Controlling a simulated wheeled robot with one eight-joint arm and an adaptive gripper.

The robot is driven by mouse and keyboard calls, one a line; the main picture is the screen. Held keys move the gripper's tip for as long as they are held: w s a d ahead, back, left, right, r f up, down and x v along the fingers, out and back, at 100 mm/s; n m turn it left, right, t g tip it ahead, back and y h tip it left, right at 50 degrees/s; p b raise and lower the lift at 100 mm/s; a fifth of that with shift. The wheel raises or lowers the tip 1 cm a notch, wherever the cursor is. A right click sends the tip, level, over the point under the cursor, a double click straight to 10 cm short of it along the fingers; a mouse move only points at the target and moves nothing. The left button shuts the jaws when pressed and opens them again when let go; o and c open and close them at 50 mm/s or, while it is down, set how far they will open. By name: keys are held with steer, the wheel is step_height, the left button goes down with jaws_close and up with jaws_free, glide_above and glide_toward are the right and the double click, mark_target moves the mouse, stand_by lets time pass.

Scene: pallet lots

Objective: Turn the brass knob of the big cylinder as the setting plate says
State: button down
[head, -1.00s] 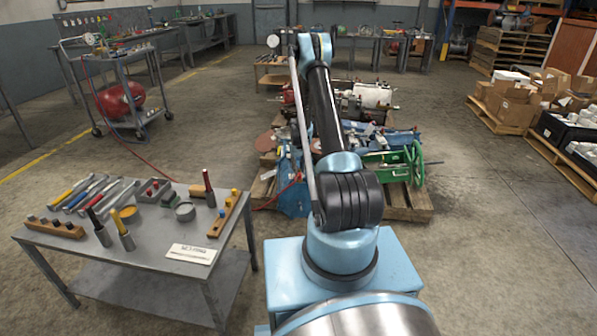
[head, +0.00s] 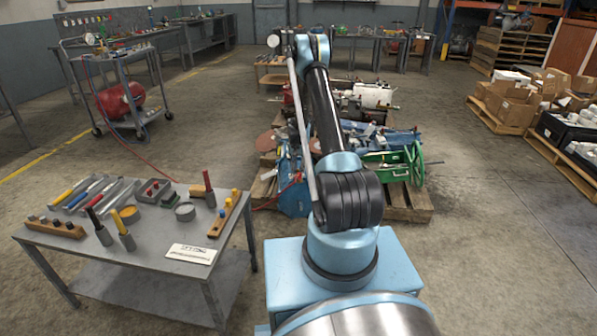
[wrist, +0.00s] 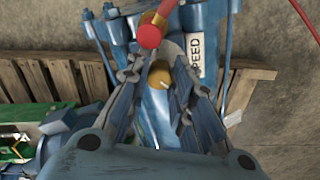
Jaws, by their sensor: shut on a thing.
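In the wrist view the brass knob (wrist: 160,75) sits between the tips of my gripper (wrist: 158,85), which is shut on it. The big blue cylinder (wrist: 152,120) lies below and around the knob, partly hidden by the fingers. A white plate lettered "SPEED" (wrist: 197,60) is beside the knob. A red knob or fitting (wrist: 149,36) stands just above the brass one. In the head view a small white plate with dark lettering (head: 190,254) lies on the grey table; its text is too small to read. My gripper is hidden behind my arm there.
A wooden pallet (head: 405,205) carries several machines, including a green one with a handwheel (head: 416,163). The grey table (head: 140,262) with tools stands at left. The floor at right is clear up to loaded pallets.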

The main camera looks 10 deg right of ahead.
steer(key=shift+a+m, duration=0.1)
steer(key=shift+m, duration=0.5)
steer(key=c, duration=1.4)
jaws_free()
steer(key=shift+o, duration=0.2)
steer(key=shift+r, duration=0.1)
step_height(320, 180, up, 12)
steer(key=shift+w+a+f, duration=0.2)
steer(key=shift+w+a, duration=0.05)
steer(key=shift+a, duration=0.05)
